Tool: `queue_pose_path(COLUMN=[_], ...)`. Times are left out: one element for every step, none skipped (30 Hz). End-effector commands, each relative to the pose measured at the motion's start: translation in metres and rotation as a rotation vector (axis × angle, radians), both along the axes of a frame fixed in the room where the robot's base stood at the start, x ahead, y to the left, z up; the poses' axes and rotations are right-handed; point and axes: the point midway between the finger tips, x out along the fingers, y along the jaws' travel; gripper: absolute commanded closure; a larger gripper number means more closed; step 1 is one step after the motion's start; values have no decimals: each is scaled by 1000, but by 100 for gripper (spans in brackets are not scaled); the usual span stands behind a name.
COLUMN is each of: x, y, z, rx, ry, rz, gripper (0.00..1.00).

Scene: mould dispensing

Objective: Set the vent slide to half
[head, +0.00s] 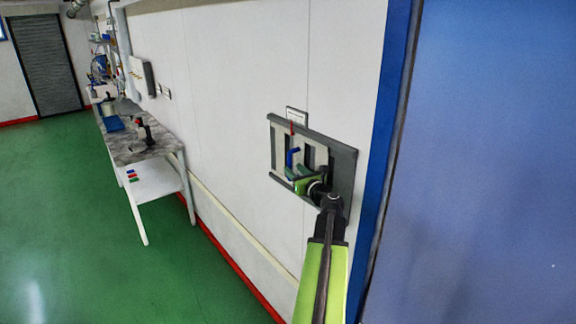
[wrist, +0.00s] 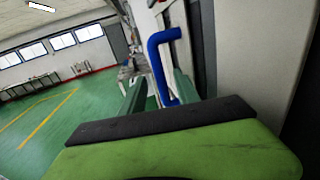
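The vent (head: 343,160) is a grey framed panel with light slats and dark slots, fixed to the white wall. Its slide has a blue bent handle (head: 292,157), which also shows large in the wrist view (wrist: 158,62). A thin red mark (head: 292,129) sits at the panel's top edge. My gripper (head: 292,174) is at the front of the panel, at the handle's lower part. In the wrist view its two green fingers (wrist: 160,80) stand apart, with the handle's lower end between them, closer to the right finger. I cannot tell whether they touch. My wrist hides the panel's lower right.
A small white label (head: 297,116) is above the panel. A blue door frame (head: 390,120) and a large blue surface (head: 490,160) stand close on the right. A workbench (head: 150,152) with items stands along the wall at left. The green floor (head: 70,220) is clear.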

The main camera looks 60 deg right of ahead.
Motion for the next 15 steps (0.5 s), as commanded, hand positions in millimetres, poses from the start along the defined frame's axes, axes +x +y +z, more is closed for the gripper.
queue_pose_path(x=[-16, -23, -33, -40, -47, -55, -61, -66, -72, -76, -79, -83, -85, -87, -88], y=[11, 15, 21, 25, 29, 33, 36, 39, 42, 44, 46, 48, 49, 50, 51], z=[0, 0, 0, 0, 0, 0, 0, 0, 0, 0, 0, 0, 0, 0, 0], rx=[0, 0, 0, 0, 0, 0, 0, 0, 0, 0, 0, 0, 0, 0, 0], ry=[0, 0, 0, 0, 0, 0, 0, 0, 0, 0, 0, 0, 0, 0, 0], rz=[-4, -4, -3, -4, -4, -3, -4, -3, -2, -2, -3, -2, -2, -1, 0], gripper=[62, 62, 62, 62, 62, 62, 62, 62, 62, 62, 62, 62, 62, 62, 62])
